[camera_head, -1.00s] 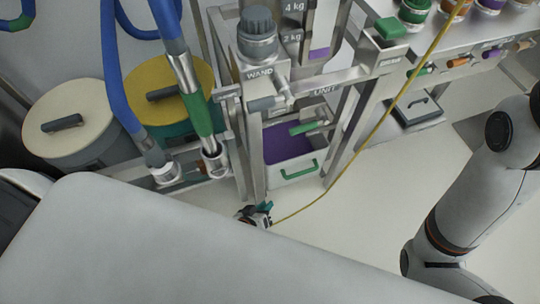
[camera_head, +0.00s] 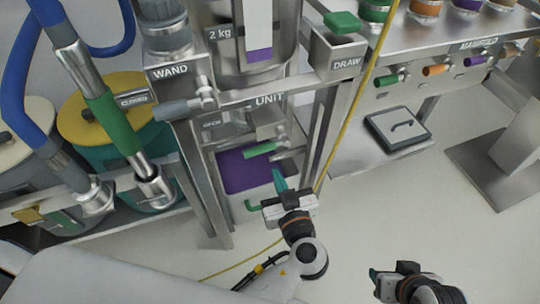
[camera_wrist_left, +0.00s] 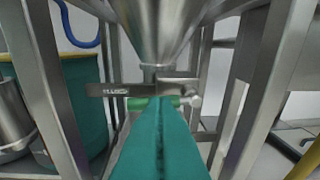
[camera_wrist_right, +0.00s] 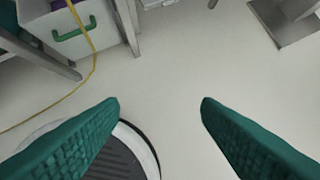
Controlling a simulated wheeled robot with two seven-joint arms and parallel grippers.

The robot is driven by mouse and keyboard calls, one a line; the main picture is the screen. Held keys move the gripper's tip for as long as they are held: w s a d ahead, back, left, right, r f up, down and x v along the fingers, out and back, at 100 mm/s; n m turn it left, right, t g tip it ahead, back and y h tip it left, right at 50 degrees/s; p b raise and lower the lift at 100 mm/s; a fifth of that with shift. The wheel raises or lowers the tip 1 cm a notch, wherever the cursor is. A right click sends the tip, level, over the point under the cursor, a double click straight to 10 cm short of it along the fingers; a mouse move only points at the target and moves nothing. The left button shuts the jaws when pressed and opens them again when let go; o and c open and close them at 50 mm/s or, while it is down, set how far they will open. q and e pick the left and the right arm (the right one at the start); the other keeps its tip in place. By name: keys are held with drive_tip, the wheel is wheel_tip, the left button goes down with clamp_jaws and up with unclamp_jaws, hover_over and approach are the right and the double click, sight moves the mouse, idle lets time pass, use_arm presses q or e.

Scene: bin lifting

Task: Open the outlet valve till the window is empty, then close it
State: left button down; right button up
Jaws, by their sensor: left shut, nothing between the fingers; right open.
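The outlet valve's green handle (camera_head: 260,150) is under the hopper of the unit and lies roughly crosswise. In the left wrist view the handle (camera_wrist_left: 140,103) shows just beyond my fingertips; I cannot tell if they touch it. The window (camera_head: 259,30) above has a purple band near its bottom, by the 2 kg mark. A bin (camera_head: 249,205) with purple contents stands below the valve. My left gripper (camera_head: 279,178) is shut and empty, pointing up towards the handle. My right gripper (camera_wrist_right: 160,102) is open and empty above the floor, low right in the head view.
Steel frame posts (camera_wrist_left: 56,90) flank the valve. A yellow cable (camera_head: 348,125) runs down beside the unit. Left are the wand (camera_head: 110,115) with its blue hose and lidded drums. A manifold (camera_head: 470,50) and a dark-lidded square (camera_head: 398,128) are right. Open floor lies in front.

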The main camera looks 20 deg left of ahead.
use_arm(q)
drive_tip(key=r+n+y, duration=0.1)
hover_over(261, 152)
drive_tip(key=v, duration=0.3)
drive_tip(key=f, duration=0.1)
drive_tip(key=a+f, duration=0.1)
drive_tip(key=shift+w+f+b, duration=0.4)
drive_tip(key=shift+f, duration=0.45)
use_arm(e)
drive_tip(key=shift+w+a+f+t, duration=0.2)
drive_tip(key=shift+w+t, duration=0.1)
drive_tip(key=shift+w, duration=0.15)
drive_tip(key=shift+w+a+f+t, duration=0.15)
drive_tip(key=shift+w+t, duration=0.15)
drive_tip(key=shift+w, duration=0.15)
drive_tip(key=shift+w, duration=0.1)
